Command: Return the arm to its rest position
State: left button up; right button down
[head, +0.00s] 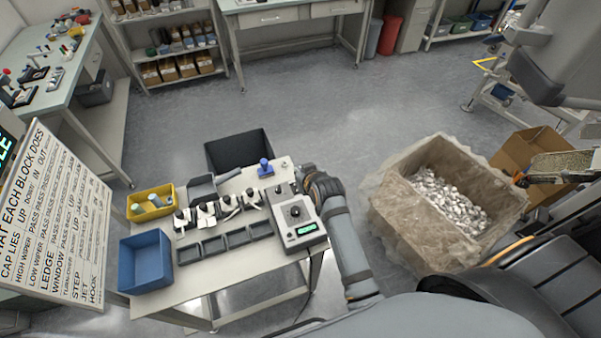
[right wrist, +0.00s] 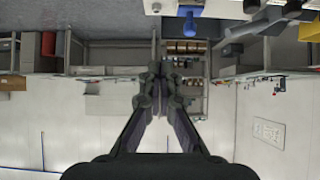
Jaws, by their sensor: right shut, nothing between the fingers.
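My right arm (head: 345,245) reaches forward from the bottom of the head view, its wrist beside the right edge of the work table (head: 225,275). My right gripper (head: 309,171) is small and partly hidden there, close to the grey control box. In the right wrist view, the right gripper (right wrist: 157,82) shows clearly: its two fingers meet at the tips, with nothing between them. That view shows the room upside down. My left gripper is not in view.
The control box (head: 296,215) has a green display. A yellow bin (head: 151,215), a blue bin (head: 146,262) and several small fixtures share the table. A dark open bin (head: 240,150) stands behind. A large crate of metallic parts (head: 400,210) stands right.

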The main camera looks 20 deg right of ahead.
jog(key=shift+s+r, duration=0.2)
dwell(0.4)
jog(key=s+d+g+h, duration=0.1)
jog(key=s+d+g, duration=0.25)
jog(key=s, duration=0.85)
jog(key=s+d+g, duration=0.3)
jog(key=s+g, duration=0.1)
jog(key=s, duration=0.8)
notch_tip(320, 180, down, 30)
jog(key=s+d+b, duration=0.1)
jog(key=d+b, duration=0.2)
jog(key=b, duration=0.1)
jog(key=s+d+f+g+b, duration=0.1)
jog(key=s+f+b, duration=0.2)
jog(key=s+f, duration=1.6)
jog(key=shift+f+g+b, duration=0.35)
jog(key=shift+f, duration=0.35)
